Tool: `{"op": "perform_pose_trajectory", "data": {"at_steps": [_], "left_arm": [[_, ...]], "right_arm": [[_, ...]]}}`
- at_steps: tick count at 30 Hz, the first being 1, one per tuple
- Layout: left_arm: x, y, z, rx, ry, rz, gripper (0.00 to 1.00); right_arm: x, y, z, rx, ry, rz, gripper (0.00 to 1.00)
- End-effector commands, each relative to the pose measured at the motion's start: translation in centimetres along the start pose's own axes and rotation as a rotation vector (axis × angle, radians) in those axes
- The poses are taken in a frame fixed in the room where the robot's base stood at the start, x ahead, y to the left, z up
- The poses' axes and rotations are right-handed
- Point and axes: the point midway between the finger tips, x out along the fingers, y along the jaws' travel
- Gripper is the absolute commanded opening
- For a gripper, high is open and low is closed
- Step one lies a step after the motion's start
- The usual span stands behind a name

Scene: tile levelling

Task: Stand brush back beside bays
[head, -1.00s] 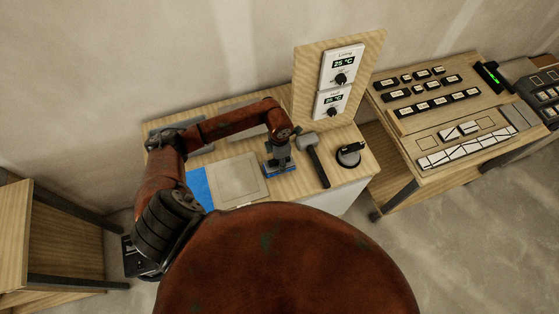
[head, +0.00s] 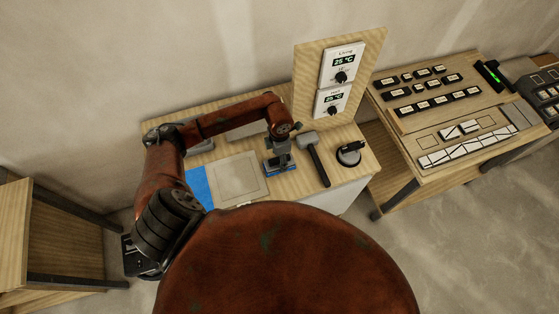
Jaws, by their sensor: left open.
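My left gripper (head: 279,155) points down at the right part of the wooden worktop, just right of a square grey tile (head: 238,179). It is open. Directly below its fingers is a small blue-edged block (head: 281,170), which looks like the brush, low at the worktop. The fingers and wrist cover much of it, and I cannot tell whether they touch it. The bays cannot be made out clearly; grey trays (head: 198,146) lie partly behind my left arm. My right gripper is not in view.
A mallet (head: 313,157) and a black-handled round suction cup (head: 349,155) lie right of the gripper. A blue mat (head: 198,186) lies left of the tile. An upright board (head: 308,88) with two thermostats stands behind. Another bench (head: 435,135) is at the right.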

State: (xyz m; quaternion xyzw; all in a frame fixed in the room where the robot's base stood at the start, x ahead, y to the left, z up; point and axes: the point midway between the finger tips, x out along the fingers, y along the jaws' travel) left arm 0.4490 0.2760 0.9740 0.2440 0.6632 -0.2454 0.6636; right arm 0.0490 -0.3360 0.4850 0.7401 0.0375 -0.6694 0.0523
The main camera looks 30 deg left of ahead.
Motion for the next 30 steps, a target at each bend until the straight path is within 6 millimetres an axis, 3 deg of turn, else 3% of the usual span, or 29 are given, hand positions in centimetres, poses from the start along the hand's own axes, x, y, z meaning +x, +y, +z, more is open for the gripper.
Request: {"op": "perform_pose_trajectory", "data": {"at_steps": [9,15,30], "left_arm": [[-6.5,0.1,0.0,0.002,-0.001,0.003,0.57],[-9.3,0.0,0.0,0.001,0.000,0.001,0.57],[-10.2,-0.1,0.0,0.000,0.001,-0.002,0.57]], "right_arm": [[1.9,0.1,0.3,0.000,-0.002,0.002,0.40],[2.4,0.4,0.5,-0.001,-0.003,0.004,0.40],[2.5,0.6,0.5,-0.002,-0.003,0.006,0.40]]}}
